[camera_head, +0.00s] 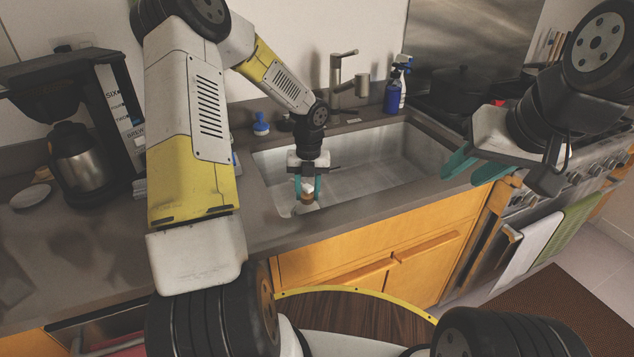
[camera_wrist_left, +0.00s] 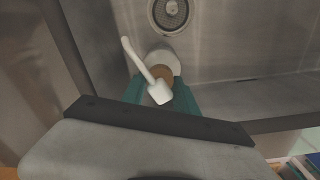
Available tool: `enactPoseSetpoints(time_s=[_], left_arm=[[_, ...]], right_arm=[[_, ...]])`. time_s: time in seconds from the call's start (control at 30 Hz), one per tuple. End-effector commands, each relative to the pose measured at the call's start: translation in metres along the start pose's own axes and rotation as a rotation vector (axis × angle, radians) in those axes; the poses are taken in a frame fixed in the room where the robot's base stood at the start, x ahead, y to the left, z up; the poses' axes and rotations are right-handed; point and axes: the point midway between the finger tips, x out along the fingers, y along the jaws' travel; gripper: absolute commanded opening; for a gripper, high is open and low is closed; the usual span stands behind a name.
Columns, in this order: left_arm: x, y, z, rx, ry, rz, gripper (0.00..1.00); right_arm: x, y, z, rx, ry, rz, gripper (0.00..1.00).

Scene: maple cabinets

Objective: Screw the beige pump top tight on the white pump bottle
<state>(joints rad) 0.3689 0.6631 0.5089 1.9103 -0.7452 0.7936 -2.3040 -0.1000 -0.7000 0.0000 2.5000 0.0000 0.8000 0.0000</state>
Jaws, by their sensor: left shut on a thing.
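The white pump bottle (camera_head: 305,209) stands in the sink under my left gripper, mostly hidden in the head view. In the left wrist view its round white shoulder (camera_wrist_left: 162,57) shows beyond the pump top. The pump top has a tan-beige collar (camera_wrist_left: 161,72) and a white head with a long spout (camera_wrist_left: 140,62) pointing to the upper left. My left gripper (camera_head: 308,190) points down with its teal fingers on both sides of the collar, shut on the pump top. The top sits at the bottle's mouth; how tight it is cannot be told. My right gripper (camera_head: 477,168) is open and empty near the counter's right end.
The steel sink (camera_head: 375,165) surrounds the bottle, with a drain (camera_wrist_left: 170,14) close by. A faucet (camera_head: 337,80), a blue spray bottle (camera_head: 392,95) and a small blue bottle (camera_head: 261,124) stand behind. A coffee maker (camera_head: 80,150) is at the left and a stove (camera_head: 465,95) at the right.

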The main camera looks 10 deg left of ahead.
Motion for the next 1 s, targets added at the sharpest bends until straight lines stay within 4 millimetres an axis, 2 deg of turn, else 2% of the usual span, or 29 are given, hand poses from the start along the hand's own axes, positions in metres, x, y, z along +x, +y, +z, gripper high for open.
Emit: enactPoseSetpoints(time_s=[0.07, 0.1, 0.2, 0.57, 1.0], left_arm=[[0.002, 0.000, -0.001, -0.001, 0.003, -0.001, 0.00], [0.002, 0.000, -0.001, -0.001, 0.003, -0.001, 0.43], [0.001, 0.000, -0.001, -0.002, 0.003, -0.001, 0.61], [-0.004, 0.000, 0.000, -0.005, 0.001, 0.000, 0.61], [-0.069, 0.000, 0.000, -0.005, 0.000, 0.000, 0.61]], right_arm=[[0.000, 0.000, 0.000, 0.000, 0.000, 0.000, 0.36], [0.000, 0.000, 0.000, 0.000, 0.000, 0.000, 0.36], [0.000, 0.000, 0.000, 0.000, 0.000, 0.000, 0.36], [0.000, 0.000, 0.000, 0.000, 0.000, 0.000, 0.36], [0.000, 0.000, 0.000, 0.000, 0.000, 0.000, 0.36]])
